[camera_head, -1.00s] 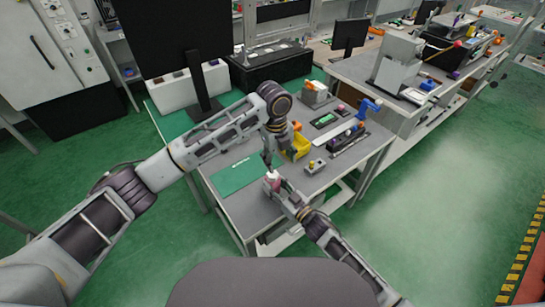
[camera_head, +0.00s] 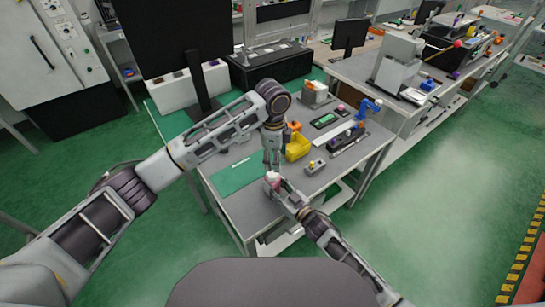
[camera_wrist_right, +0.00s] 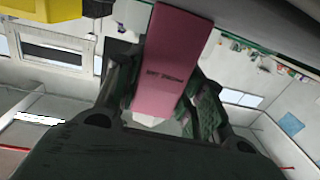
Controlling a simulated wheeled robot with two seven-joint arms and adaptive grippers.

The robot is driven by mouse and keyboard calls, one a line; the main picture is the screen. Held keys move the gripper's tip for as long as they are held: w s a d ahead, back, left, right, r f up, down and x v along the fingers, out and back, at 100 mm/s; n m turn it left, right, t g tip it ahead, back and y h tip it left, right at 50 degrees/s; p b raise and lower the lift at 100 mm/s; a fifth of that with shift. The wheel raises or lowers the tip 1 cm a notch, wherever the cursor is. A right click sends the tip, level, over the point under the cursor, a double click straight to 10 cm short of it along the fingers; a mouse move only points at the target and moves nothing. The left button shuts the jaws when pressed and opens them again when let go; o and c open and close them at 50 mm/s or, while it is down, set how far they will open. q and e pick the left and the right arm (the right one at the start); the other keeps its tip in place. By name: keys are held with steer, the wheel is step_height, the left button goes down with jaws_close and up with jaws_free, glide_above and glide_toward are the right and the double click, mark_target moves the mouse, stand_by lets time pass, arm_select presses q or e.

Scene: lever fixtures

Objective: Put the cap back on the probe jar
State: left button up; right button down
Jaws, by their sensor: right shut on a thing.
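My right gripper (camera_head: 279,187) is shut on a pink jar with a pale top (camera_head: 272,177), which I take to be the probe jar, above the front of the grey table. In the right wrist view the pink body (camera_wrist_right: 172,62), with dark lettering, lies between the fingers (camera_wrist_right: 160,100); a white part (camera_wrist_right: 153,121) shows at one end. My left gripper (camera_head: 272,158) points down just above the jar, apparently a little apart from it. Its fingertips are too small to tell whether they are open or hold anything. I cannot make out the cap separately.
On the grey table (camera_head: 255,212) lies a green mat (camera_head: 236,175) left of the grippers. A yellow bin (camera_head: 298,147) stands close behind on the right, with a small grey box with a yellow top (camera_head: 315,166) nearer. A black monitor (camera_head: 170,40) stands behind my left arm.

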mark_target(272, 173)
arm_select(q)
steer(key=n, duration=0.3)
steer(key=shift+a+n, duration=0.2)
steer(key=shift+n, duration=0.2)
steer(key=n, duration=0.4)
steer(key=shift+a, duration=0.15)
steer(key=n, duration=0.3)
steer(key=shift+a+n+y, duration=0.15)
steer(key=shift+n+y, duration=0.15)
steer(key=shift+n, duration=1.6)
steer(key=shift+f, duration=0.1)
steer(key=shift+f, duration=3.95)
steer(key=c, duration=1.1)
